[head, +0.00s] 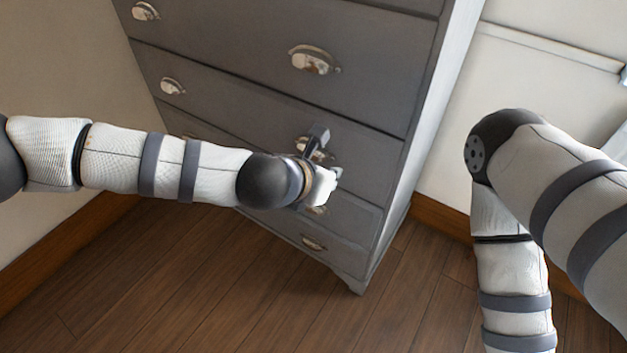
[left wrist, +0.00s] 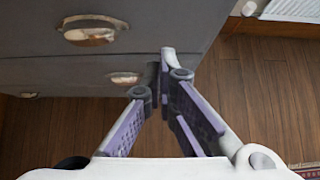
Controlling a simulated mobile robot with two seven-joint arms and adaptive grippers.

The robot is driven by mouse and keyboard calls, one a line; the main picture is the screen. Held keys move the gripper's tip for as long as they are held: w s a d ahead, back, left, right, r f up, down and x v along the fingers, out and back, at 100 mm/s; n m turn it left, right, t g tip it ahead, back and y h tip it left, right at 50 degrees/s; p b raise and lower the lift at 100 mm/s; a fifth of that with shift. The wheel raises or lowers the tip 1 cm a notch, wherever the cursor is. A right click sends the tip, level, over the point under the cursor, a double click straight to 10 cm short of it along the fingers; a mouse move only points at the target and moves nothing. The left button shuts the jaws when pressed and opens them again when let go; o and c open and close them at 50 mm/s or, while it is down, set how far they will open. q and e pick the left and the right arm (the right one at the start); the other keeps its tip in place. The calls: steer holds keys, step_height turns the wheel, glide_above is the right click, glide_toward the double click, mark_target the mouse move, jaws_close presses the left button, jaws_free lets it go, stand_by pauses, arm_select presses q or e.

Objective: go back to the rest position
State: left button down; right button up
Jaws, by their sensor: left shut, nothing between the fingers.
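My left gripper (head: 328,184) is in front of the lower right drawers of a grey chest of drawers (head: 215,55). In the left wrist view its fingers (left wrist: 163,78) come together at the tips, with nothing held between them. The wrist partly hides the lower handles in the head view, and I cannot tell from there whether the gripper touches the chest. My right arm comes in from the right and bends down out of the picture, so its gripper is hidden.
The chest has metal cup handles (head: 314,60) and its visible drawers look closed. A wooden floor (head: 215,285) lies clear in front. A pale wall (head: 50,90) stands at the left, with a wooden skirting board. A patterned rug edge (left wrist: 306,172) shows in the left wrist view.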

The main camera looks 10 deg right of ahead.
arm_select(q)
steer(key=w+r+v, duration=0.1)
steer(key=v, duration=0.4)
steer(key=s+a+f+m+g+y+p, duration=0.1)
steer(key=s+a+f+m+g, duration=0.25)
steer(key=s+f+m, duration=0.6)
steer(key=s+a+f+m+g+y+p, duration=0.15)
steer(key=s+a+f+m, duration=0.4)
steer(key=s, duration=0.75)
steer(key=s+a+f+m+g+y, duration=0.1)
steer(key=s+a+m+g+y, duration=0.2)
steer(key=s+a+m, duration=0.9)
steer(key=s+a+g, duration=0.1)
steer(key=s+a, duration=0.4)
steer(key=a, duration=0.1)
steer(key=shift+m+g, duration=0.4)
arm_select(e)
steer(key=shift+t, duration=0.7)
steer(key=w+r, duration=0.3)
steer(key=w, duration=0.1)
steer(key=shift+w+d+r, duration=0.1)
steer(key=shift+w+r, duration=0.1)
steer(key=shift+r, duration=0.15)
arm_select(q)
steer(key=shift+f+y, duration=0.1)
steer(key=shift+y, duration=0.15)
